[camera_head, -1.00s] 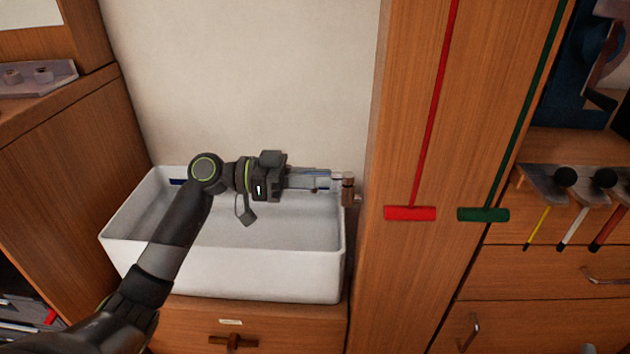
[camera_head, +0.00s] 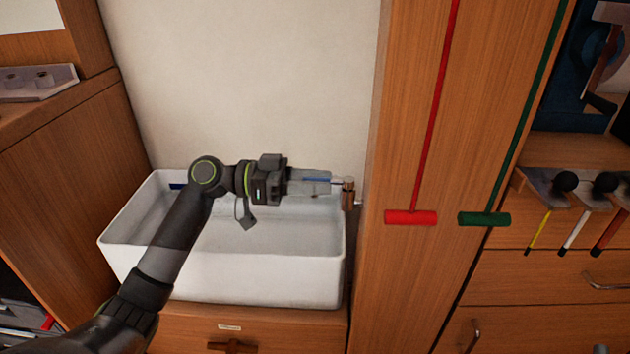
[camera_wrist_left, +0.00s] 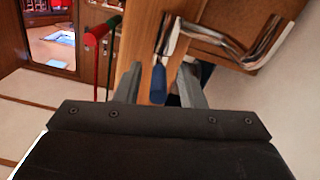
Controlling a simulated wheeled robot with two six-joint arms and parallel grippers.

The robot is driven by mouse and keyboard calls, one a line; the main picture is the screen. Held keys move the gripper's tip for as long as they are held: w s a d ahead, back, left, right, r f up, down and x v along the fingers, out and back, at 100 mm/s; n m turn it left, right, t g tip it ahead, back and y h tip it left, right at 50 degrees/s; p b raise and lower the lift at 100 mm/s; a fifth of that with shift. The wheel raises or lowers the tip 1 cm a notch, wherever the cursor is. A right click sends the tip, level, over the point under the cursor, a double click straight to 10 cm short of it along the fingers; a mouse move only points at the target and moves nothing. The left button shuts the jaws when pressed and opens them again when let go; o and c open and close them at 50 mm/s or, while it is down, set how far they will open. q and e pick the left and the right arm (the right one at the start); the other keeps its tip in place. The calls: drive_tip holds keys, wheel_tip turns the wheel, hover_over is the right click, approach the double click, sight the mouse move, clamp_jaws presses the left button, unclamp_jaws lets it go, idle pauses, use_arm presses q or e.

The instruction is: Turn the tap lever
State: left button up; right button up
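A white sink (camera_head: 222,278) stands against the wall, with a brown, copper-like fitting (camera_head: 348,194) at its back right corner. My left gripper (camera_head: 328,182) reaches from the left over the sink's back edge, its fingertips close to that fitting. In the left wrist view, a blue rounded piece, seemingly the tap lever (camera_wrist_left: 158,84), lies between the two fingers, which stand apart with gaps showing on both sides. In the head view only a thin blue strip shows at the fingers. Whether a finger touches the blue piece I cannot tell. My right gripper is not in view.
A tall wooden cabinet (camera_head: 400,280) stands just right of the sink. A red bar handle (camera_head: 411,218) and a green one (camera_head: 484,219) hang in front of it. A wooden cabinet (camera_head: 65,180) stands left. The wall above the sink is bare.

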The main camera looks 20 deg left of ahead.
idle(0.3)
